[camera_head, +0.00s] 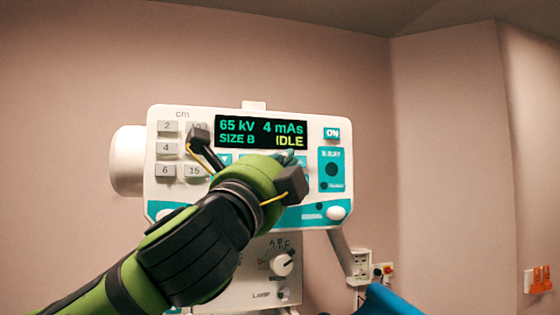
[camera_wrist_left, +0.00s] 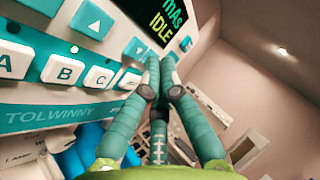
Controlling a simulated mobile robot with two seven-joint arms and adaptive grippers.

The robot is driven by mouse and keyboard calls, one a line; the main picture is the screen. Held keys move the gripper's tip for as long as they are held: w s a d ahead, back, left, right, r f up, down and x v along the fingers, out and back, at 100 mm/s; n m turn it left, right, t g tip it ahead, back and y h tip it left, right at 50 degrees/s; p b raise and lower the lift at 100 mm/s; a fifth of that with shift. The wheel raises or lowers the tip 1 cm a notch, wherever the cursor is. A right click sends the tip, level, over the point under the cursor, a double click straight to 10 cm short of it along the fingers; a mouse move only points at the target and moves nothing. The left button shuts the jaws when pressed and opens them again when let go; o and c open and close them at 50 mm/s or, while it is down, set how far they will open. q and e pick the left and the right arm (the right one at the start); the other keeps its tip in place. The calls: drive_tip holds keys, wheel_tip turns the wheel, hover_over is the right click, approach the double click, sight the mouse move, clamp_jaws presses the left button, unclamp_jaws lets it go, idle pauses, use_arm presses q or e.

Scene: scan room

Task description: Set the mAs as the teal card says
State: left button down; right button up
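The white control unit (camera_head: 240,170) hangs on the wall ahead. Its display (camera_head: 262,132) reads 65 kV, 4 mAs, SIZE B and IDLE. Grey numbered keys (camera_head: 166,148) sit left of the display, partly behind my arm. My left gripper (camera_head: 289,156) is in front of the panel, just below the display's right part, and hides the buttons there. In the left wrist view its teal fingers (camera_wrist_left: 160,62) meet at the tips, with nothing seen between them. An up-arrow button (camera_wrist_left: 92,18) shows at left there. I cannot pick out a separate teal card. My right gripper is not in view.
A teal ON button (camera_head: 332,133) and a teal panel (camera_head: 331,168) are on the unit's right side. A lower box with a rotary knob (camera_head: 282,264) hangs below. A wall socket (camera_head: 360,266) and a blue object (camera_head: 388,301) are lower right.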

use_arm(q)
drive_tip(key=shift+w, duration=0.1)
idle(0.4)
drive_tip(key=shift+w+a, duration=0.1)
drive_tip(key=shift+w, duration=0.25)
drive_tip(key=shift+w+a, duration=0.15)
drive_tip(key=shift+w, duration=0.2)
idle(0.8)
drive_tip(key=shift+s, duration=0.1)
drive_tip(key=shift+s+d, duration=0.25)
drive_tip(key=shift+s, duration=0.45)
drive_tip(key=shift+s, duration=0.1)
drive_tip(key=s, duration=0.1)
drive_tip(key=s+d+b, duration=0.1)
drive_tip(key=s, duration=0.1)
drive_tip(key=s+b, duration=0.1)
drive_tip(key=shift+s+d, duration=0.3)
